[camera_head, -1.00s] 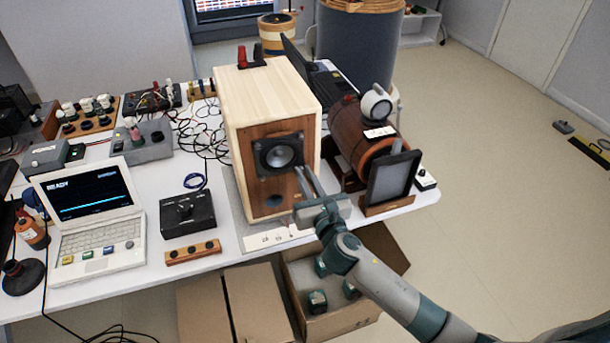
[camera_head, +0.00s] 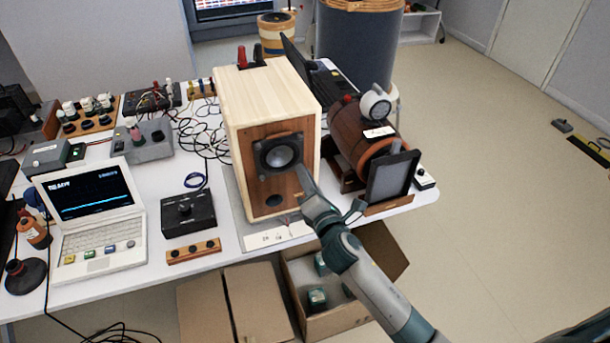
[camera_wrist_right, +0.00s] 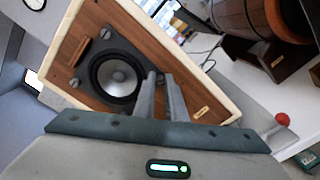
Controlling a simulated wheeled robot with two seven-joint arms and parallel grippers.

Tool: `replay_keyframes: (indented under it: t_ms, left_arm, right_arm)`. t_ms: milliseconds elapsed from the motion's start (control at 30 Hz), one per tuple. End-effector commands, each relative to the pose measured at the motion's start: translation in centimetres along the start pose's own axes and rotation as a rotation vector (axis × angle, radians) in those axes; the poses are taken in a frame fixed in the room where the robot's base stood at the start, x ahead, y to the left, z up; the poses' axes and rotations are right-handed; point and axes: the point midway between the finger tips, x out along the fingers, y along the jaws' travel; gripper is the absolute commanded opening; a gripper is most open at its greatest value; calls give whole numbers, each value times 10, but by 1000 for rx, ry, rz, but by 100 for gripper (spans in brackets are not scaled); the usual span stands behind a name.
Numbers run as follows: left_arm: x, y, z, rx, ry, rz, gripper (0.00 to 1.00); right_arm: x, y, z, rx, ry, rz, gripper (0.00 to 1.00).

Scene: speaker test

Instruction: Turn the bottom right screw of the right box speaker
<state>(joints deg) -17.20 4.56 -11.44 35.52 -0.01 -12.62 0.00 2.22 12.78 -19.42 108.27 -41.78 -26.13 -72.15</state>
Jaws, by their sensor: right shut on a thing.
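The box speaker (camera_head: 265,95) stands on the table, with a pale wood cabinet and a brown front. Its dark driver (camera_head: 278,155) has a grey cone and shows large in the right wrist view (camera_wrist_right: 116,76), tilted. Screw heads show around the driver, one at its upper edge (camera_wrist_right: 107,33) and one at its left edge (camera_wrist_right: 75,83). My right gripper (camera_head: 300,170) is at the driver's lower right corner. In the wrist view its fingertips (camera_wrist_right: 160,76) are close together on the bottom right screw, which they largely hide. My left gripper is not in view.
A barrel-shaped speaker (camera_head: 350,135) and a dark-framed panel (camera_head: 393,176) stand close to the right of the box speaker. A black control box (camera_head: 188,213) and a laptop (camera_head: 95,215) are to its left. An open carton (camera_head: 335,317) stands below the table edge.

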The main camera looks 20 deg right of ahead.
Motion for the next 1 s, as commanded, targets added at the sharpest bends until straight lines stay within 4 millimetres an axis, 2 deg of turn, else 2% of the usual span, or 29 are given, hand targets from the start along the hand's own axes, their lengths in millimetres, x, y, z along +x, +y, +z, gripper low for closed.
replay_keyframes:
  t_ms: [1000]
  left_arm:
    - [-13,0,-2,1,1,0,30]
  right_arm:
    - [0,-2,0,965,-2,-2,0]
